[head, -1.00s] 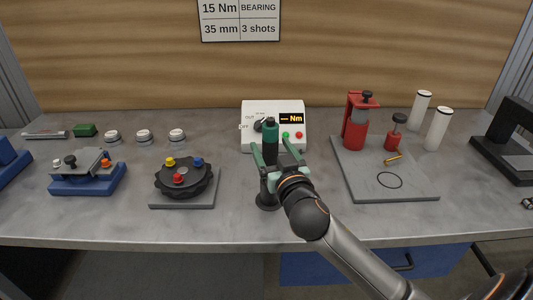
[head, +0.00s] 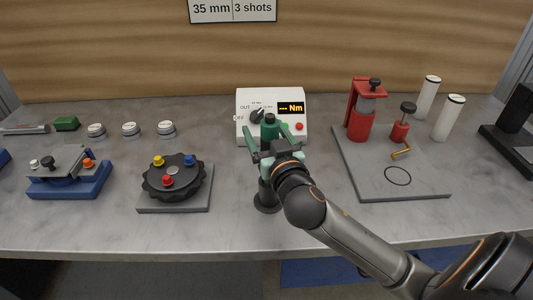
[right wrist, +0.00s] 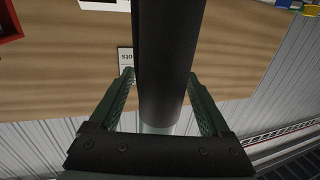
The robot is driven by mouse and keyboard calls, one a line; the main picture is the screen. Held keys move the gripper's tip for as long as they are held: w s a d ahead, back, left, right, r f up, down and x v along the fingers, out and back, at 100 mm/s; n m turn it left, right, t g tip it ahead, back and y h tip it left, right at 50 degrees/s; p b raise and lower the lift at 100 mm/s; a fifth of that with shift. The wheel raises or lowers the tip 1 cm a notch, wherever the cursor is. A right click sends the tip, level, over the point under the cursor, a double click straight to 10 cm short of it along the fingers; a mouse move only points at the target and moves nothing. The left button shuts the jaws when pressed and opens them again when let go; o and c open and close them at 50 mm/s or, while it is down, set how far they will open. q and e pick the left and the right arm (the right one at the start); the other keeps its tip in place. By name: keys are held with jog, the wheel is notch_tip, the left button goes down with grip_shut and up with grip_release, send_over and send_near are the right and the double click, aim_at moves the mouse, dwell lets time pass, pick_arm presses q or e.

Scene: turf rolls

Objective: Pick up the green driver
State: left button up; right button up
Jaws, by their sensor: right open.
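The green driver (head: 268,130) stands upright near the middle of the bench, with a green upper part and a dark lower part over a round black base (head: 267,203). My right gripper (head: 271,142) is around its upper part, one finger on each side, and hides part of it. In the right wrist view, a dark cylinder (right wrist: 166,60), apparently part of the driver, stands between the open green fingers of the gripper (right wrist: 160,78). Gaps show beside it, so the fingers look apart from it. My left gripper is out of view.
A white torque meter (head: 270,97) stands just behind the driver. A black dial fixture (head: 173,181) is to the left. A grey plate (head: 420,185) with a red press (head: 360,115) is to the right. Bench is clear in front.

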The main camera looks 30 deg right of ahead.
jog(key=shift+s, duration=0.1)
jog(key=shift+c, duration=0.3)
grip_shut()
jog(key=shift+r, duration=0.15)
